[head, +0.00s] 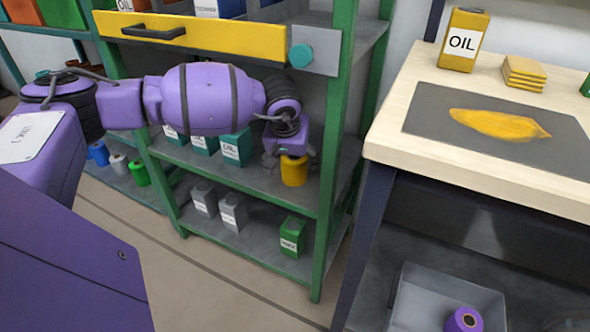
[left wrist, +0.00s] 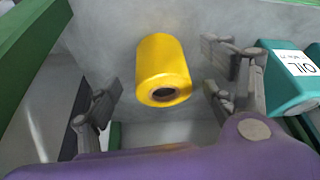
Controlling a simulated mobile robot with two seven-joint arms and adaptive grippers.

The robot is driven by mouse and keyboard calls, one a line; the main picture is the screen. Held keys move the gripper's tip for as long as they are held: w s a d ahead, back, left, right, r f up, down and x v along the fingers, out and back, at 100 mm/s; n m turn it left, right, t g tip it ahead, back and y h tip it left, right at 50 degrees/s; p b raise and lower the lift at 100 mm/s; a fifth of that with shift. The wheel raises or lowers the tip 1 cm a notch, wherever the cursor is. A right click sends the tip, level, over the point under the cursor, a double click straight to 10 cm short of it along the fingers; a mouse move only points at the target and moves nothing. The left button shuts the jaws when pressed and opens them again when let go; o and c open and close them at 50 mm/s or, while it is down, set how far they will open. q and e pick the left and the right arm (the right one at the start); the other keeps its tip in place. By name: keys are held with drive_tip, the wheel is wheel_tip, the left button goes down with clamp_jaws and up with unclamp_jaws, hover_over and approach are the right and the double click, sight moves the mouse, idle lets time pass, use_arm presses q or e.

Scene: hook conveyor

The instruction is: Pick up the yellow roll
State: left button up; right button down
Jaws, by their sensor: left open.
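The yellow roll (head: 294,171) stands on the middle shelf of the green rack, near its right end. In the left wrist view the yellow roll (left wrist: 163,68) shows its open core end toward me. My left gripper (head: 288,153) is above and around the top of the roll in the head view, hiding part of it. In the left wrist view its fingers are spread open, one on each side of the roll, with gaps visible on both sides. My right gripper is in neither view.
Teal oil boxes (head: 236,147) stand left of the roll; one teal box (left wrist: 289,77) is close beyond the right finger. A green rack post (head: 336,130) stands just right. A yellow drawer (head: 190,35) is above. A workbench (head: 402,125) stands at right.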

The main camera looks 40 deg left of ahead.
use_arm(q)
drive_tip(key=w+f, duration=0.1)
drive_tip(key=w+a+f+b, duration=0.1)
drive_tip(key=shift+w+a+f+b, duration=0.2)
drive_tip(key=shift+f+b, duration=0.1)
drive_tip(key=shift+f, duration=0.1)
drive_tip(key=shift+w+f, duration=0.1)
drive_tip(key=shift+f, duration=0.05)
drive_tip(key=shift+c, duration=0.2)
drive_tip(key=c, duration=1.3)
drive_tip(key=shift+c, duration=0.2)
